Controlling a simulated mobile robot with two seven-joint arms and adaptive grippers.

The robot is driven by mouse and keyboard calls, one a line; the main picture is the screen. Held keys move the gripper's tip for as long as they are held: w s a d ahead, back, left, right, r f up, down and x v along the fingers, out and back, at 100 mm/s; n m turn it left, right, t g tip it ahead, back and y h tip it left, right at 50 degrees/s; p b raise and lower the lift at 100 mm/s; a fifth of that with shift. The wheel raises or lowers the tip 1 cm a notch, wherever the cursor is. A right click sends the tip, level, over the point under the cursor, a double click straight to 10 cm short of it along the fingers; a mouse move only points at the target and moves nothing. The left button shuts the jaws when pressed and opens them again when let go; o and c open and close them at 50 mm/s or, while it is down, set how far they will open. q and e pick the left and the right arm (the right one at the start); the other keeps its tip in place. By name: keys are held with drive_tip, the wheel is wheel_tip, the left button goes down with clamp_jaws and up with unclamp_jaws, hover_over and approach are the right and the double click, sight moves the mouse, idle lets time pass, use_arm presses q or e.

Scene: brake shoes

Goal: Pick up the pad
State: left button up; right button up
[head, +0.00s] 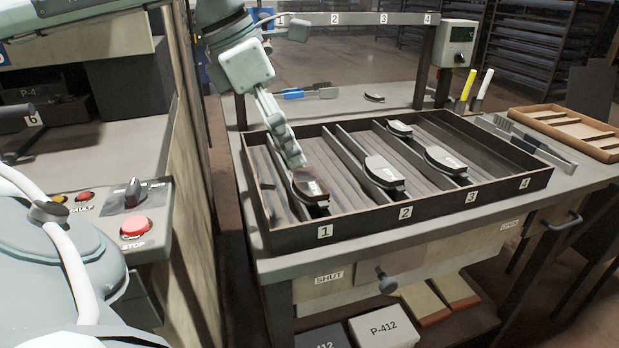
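A dark reddish-brown curved pad (309,187) with a small pale label lies in the tray's compartment 1. Grey-topped pads lie in compartment 2 (384,168) and compartment 3 (446,159); a greenish one (399,129) is further back. The dark divided tray (430,216) sits on the bench, numbered 1 to 3 and beyond along its front. My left gripper (293,155) points down over compartment 1, just behind and above the reddish pad. I see it side-on, so the gap between its fingers and any contact with the pad are unclear. My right gripper is out of view.
A control panel (118,215) with a red stop button stands at left. A post with a grey box (455,44) rises behind the tray. Another pad (374,97) and blue-handled tools (305,92) lie behind it. A wooden tray (565,130) is at right.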

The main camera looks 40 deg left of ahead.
sight(310, 180)
use_arm(q)
drive_tip(key=x, duration=0.3)
drive_tip(key=shift+d, duration=0.3)
drive_tip(key=x, duration=0.2)
drive_tip(key=shift+w+f+p, duration=0.25)
drive_tip(key=shift+p, duration=0.1)
drive_tip(key=shift+w+f, duration=0.15)
drive_tip(key=shift+f, duration=0.25)
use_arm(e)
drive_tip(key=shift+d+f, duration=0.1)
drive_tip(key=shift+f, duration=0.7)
use_arm(q)
drive_tip(key=c, duration=1.4)
drive_tip(key=shift+c, duration=0.4)
drive_tip(key=shift+r, duration=0.15)
